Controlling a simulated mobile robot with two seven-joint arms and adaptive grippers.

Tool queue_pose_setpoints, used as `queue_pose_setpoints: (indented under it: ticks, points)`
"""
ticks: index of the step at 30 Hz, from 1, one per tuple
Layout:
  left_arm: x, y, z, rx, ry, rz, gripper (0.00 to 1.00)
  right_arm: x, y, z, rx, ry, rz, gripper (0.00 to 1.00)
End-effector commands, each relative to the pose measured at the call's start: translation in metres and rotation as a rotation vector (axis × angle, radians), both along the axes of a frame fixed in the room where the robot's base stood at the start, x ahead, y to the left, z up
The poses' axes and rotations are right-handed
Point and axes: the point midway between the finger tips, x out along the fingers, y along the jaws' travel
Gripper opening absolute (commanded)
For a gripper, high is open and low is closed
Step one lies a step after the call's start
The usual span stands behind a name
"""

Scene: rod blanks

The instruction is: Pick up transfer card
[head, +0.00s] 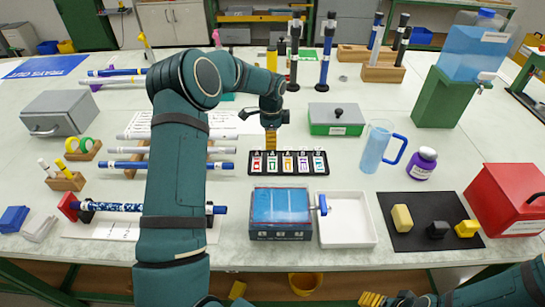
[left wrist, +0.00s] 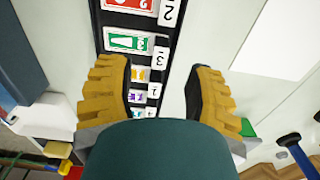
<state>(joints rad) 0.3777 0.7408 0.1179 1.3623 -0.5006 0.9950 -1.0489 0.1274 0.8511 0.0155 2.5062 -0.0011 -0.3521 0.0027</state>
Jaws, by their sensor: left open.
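A black rack (head: 289,175) near the table's middle holds a row of small white cards with coloured pictures: red (head: 256,163), green (head: 272,163), orange, purple and blue (head: 319,163). I cannot tell which is the transfer card. In the left wrist view, the red card (left wrist: 130,4) and green card (left wrist: 130,40) show large, with smaller cards lower down. My left gripper (head: 270,142) is over the rack's left part; in the left wrist view its open fingers (left wrist: 157,80) are on either side of the rack, with nothing held. My right gripper (head: 388,299) is partly visible at the bottom edge.
A green box (head: 336,130) stands behind the rack, and a blue-topped case (head: 281,235) and white tray (head: 346,233) stand in front. A blue-handled jug (head: 375,148) and purple bottle (head: 421,164) are to the right.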

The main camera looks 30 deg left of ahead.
Motion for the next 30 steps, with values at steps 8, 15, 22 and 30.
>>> queue_pose_setpoints:
  ticks: [8,15,22,30]
  points:
    - [0.002,-0.003,-0.032,-0.002,0.002,0.001,0.53,0.002,0.0,-0.01,-0.001,-0.004,0.0,0.61]
    - [0.002,-0.003,-0.052,0.0,0.0,0.0,0.53,0.003,0.0,-0.014,-0.001,-0.007,-0.002,0.61]
    - [0.002,-0.003,-0.051,0.0,0.0,0.0,0.34,0.003,0.0,-0.014,-0.001,-0.007,-0.002,0.61]
    - [0.002,-0.003,-0.051,0.0,0.0,0.0,0.0,0.003,0.0,-0.014,-0.001,-0.007,-0.002,0.61]
